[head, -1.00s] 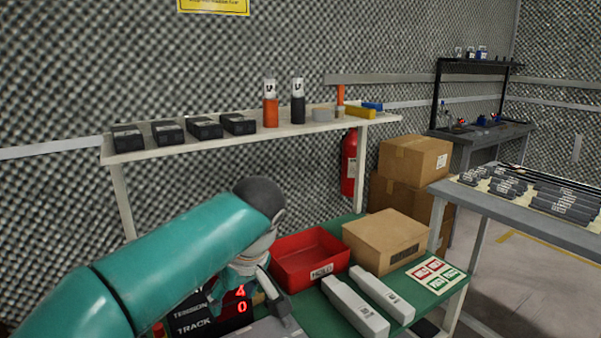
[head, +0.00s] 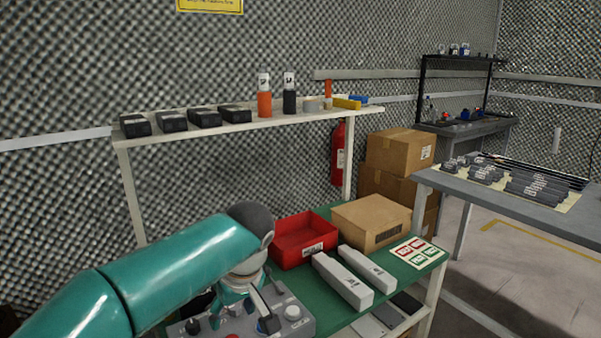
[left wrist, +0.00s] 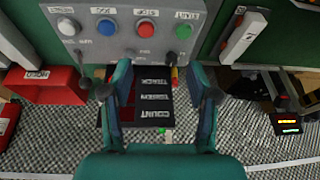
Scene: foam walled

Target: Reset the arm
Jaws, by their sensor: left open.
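My left arm, teal with a grey joint, reaches in from the left in the head view. Its left gripper (head: 262,308) points down over a grey control box (head: 296,318) on the green bench. In the left wrist view the two teal fingers (left wrist: 160,92) are spread apart with nothing between them. Beyond them is the control box (left wrist: 120,70) with white, blue, red and green buttons. A black display box (left wrist: 152,105) with inverted labels lies below the fingers. My right gripper is not in view.
A red tray (head: 302,262), a cardboard box (head: 365,222) and two long white boxes (head: 343,280) stand on the bench right of my gripper. A shelf (head: 205,128) with black boxes and bottles runs behind. A grey table (head: 530,212) is at right.

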